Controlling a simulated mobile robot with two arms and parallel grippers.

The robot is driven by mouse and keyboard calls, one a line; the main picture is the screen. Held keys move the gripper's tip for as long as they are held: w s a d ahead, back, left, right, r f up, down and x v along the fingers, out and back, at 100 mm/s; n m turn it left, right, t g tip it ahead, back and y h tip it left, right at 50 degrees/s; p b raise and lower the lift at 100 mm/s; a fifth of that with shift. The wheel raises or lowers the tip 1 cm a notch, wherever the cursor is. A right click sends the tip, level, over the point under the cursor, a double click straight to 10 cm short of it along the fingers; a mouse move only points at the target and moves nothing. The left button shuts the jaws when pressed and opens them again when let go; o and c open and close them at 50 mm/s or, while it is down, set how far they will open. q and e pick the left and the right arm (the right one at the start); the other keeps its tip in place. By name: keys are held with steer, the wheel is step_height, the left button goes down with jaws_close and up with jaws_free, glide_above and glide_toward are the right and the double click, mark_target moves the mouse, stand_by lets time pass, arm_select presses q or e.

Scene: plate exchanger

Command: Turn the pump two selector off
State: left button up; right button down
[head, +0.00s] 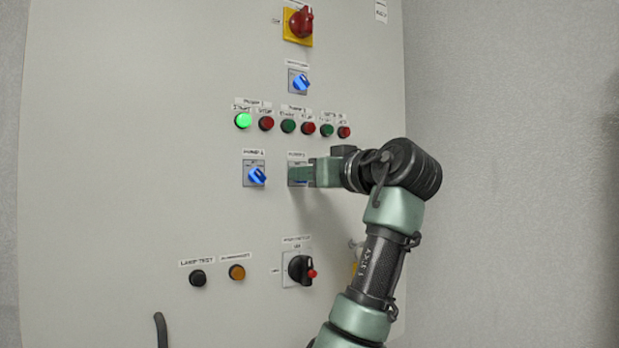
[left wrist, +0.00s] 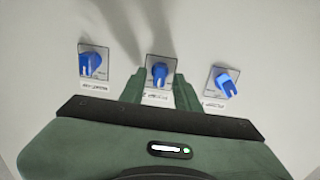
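The pump two selector, which I take to be the middle blue knob (left wrist: 159,73) in the left wrist view, sits on a grey square plate with a label too blurred to read surely. Its handle stands about upright in that picture. My left gripper (left wrist: 159,88) faces the panel with one green finger on each side of this knob, and a small gap shows on both sides. In the head view my left gripper (head: 303,174) covers the knob; only part of its plate and label shows. My right gripper is not in view.
Another blue selector (head: 256,175) is to the left in the head view, with a lit green lamp (head: 243,121) and several buttons above. A black selector (head: 300,269) is below. A red switch (head: 301,22) and blue selector (head: 301,82) are higher. Wall space right is bare.

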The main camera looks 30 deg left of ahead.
arm_select(q)
steer(key=shift+f, duration=0.15)
steer(key=shift+d, duration=0.1)
steer(key=b+v, duration=0.3)
steer(key=v, duration=0.4)
steer(key=shift+d+b, duration=0.35)
steer(key=shift+a, duration=0.1)
